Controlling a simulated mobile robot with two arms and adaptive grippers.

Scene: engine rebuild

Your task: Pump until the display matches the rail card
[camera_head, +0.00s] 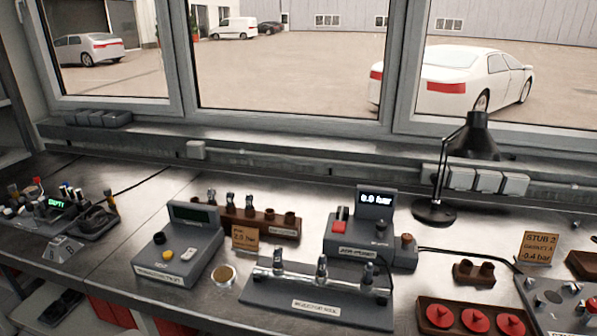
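The pump unit (362,245) stands right of the middle of the bench. Its lit display (376,200) reads 0.0 bar. It has a red lever or switch (340,218) on its left and a brown-topped knob (406,241) on its right. A brown rail card (245,238) stands behind the metal rail; its lower line looks like 2.0 bar, and its upper line is too small to read. The rail (318,291) lies on a grey base in front of the pump unit, with several metal fittings on it. Neither of my grippers is in view.
A grey tester (178,252) with a dark screen stands left of the rail. A wooden rack (265,221) is behind it. A black lamp (434,212) stands behind right. A tray of red discs (472,318) is front right.

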